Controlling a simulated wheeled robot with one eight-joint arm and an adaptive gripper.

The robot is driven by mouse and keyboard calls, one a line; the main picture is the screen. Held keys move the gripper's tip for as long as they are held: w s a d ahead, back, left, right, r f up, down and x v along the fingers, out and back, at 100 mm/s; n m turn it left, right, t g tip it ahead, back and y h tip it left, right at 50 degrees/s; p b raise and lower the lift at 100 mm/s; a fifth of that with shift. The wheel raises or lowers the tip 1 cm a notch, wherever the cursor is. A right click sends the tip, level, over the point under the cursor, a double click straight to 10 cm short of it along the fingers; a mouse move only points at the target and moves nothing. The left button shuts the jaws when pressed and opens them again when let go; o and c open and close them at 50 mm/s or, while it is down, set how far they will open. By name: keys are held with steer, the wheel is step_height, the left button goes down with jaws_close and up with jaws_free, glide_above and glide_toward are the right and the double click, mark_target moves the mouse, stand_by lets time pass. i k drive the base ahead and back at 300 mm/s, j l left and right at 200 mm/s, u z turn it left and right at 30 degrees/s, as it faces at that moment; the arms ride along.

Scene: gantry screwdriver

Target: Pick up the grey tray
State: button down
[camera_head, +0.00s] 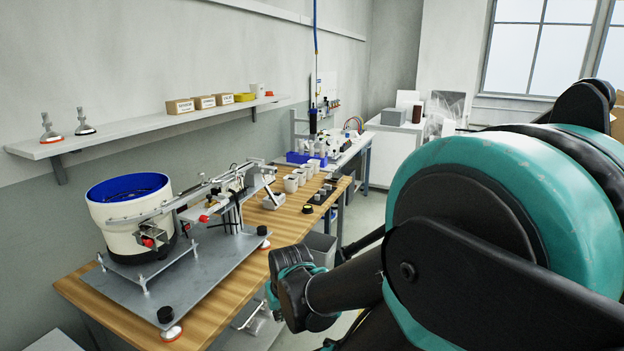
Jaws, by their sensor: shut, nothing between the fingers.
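I cannot surely tell a grey tray in this view. A grey open bin-like thing (320,246) shows low beside the right edge of the wooden bench, partly hidden by my arm. A small grey holder (272,201) sits on the bench, right of the feeder machine. My arm fills the right side, with a large teal and black joint close to the camera and a thinner link reaching down to the left. My gripper does not show clearly, so its place relative to these things cannot be seen.
A bowl feeder (128,215) with a blue inside stands on a metal plate (205,275) on the wooden bench (290,222). A blue tray (305,159) with bottles stands farther back. A wall shelf (150,125) runs along the left. Pale floor (375,210) is clear right of the bench.

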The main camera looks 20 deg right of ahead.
mark_target(333, 178)
steer(key=z, duration=0.9)
steer(key=i+l, duration=0.1)
steer(key=i, duration=0.25)
steer(key=i+l+u, duration=0.1)
steer(key=i, duration=0.2)
